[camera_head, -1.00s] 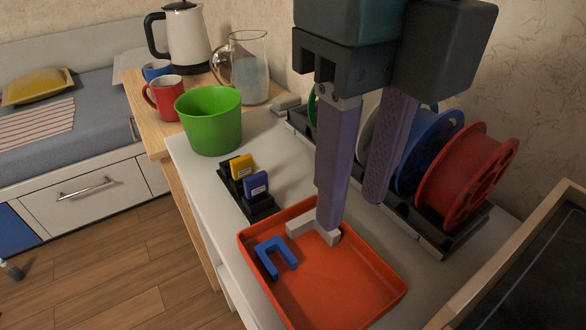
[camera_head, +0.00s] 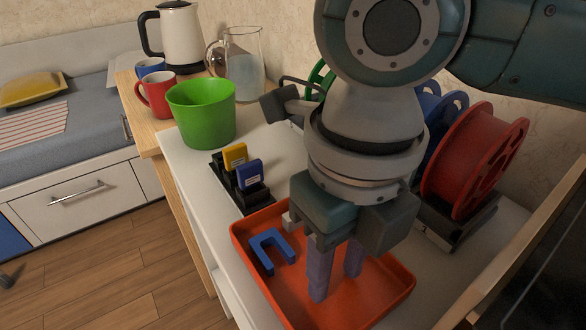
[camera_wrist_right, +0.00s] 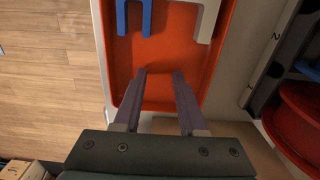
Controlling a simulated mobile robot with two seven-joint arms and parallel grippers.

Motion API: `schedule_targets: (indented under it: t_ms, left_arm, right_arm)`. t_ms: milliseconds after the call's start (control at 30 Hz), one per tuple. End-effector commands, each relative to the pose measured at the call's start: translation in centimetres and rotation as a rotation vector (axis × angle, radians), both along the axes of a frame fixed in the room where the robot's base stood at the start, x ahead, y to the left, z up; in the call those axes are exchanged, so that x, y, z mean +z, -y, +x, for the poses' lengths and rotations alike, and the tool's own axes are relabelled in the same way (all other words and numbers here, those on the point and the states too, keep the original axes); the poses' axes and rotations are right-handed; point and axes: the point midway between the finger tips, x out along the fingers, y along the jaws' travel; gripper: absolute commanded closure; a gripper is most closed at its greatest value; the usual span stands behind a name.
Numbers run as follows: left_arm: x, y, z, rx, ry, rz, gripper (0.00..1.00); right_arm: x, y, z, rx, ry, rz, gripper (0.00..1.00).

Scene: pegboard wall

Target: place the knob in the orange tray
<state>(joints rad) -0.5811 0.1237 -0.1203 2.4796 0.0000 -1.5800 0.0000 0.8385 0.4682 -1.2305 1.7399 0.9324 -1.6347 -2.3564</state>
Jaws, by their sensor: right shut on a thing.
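The orange tray (camera_head: 398,288) lies on the white counter below my right gripper (camera_head: 335,280). A blue U-shaped piece (camera_head: 272,250) lies in it, and a pale bracket-shaped piece (camera_wrist_right: 207,18) lies at its far side. The right fingers (camera_wrist_right: 160,75) point down over the tray floor, a gap between them. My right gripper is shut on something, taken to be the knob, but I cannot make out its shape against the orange. Whether it touches the tray floor is unclear. My left gripper is not in view.
A black holder with yellow (camera_head: 235,156) and blue (camera_head: 249,174) cards stands left of the tray. A green bucket (camera_head: 202,115) is behind it. Red (camera_head: 475,160) and blue spools stand to the right. A wooden-framed dark panel (camera_head: 530,270) borders the front right.

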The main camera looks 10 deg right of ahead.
Motion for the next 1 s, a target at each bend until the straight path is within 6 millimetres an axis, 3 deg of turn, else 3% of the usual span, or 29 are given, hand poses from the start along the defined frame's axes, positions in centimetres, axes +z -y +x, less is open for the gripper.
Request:
schedule_targets:
  t_ms: [133, 167, 400, 733, 867, 1000]
  left_arm:
    - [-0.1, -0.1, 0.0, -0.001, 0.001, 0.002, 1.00]
    - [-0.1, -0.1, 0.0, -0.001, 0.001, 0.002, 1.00]
    - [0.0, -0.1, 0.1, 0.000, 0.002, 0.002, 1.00]
    - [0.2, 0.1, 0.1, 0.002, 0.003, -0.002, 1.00]
    - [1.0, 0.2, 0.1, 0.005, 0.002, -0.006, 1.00]
    - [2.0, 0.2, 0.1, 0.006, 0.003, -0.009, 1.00]
  right_arm:
    - [-0.3, 0.0, 0.0, 0.000, 0.000, 0.000, 1.00]
    - [-0.3, 0.0, 0.0, 0.000, 0.000, 0.000, 0.57]
    - [-0.2, 0.0, 0.0, 0.000, 0.000, 0.000, 0.30]
    - [0.4, 0.0, 0.0, 0.000, 0.002, 0.001, 0.29]
    - [2.5, 0.0, 0.1, 0.001, 0.004, 0.001, 0.29]
    - [5.8, 0.0, 0.1, 0.002, 0.006, 0.002, 0.29]
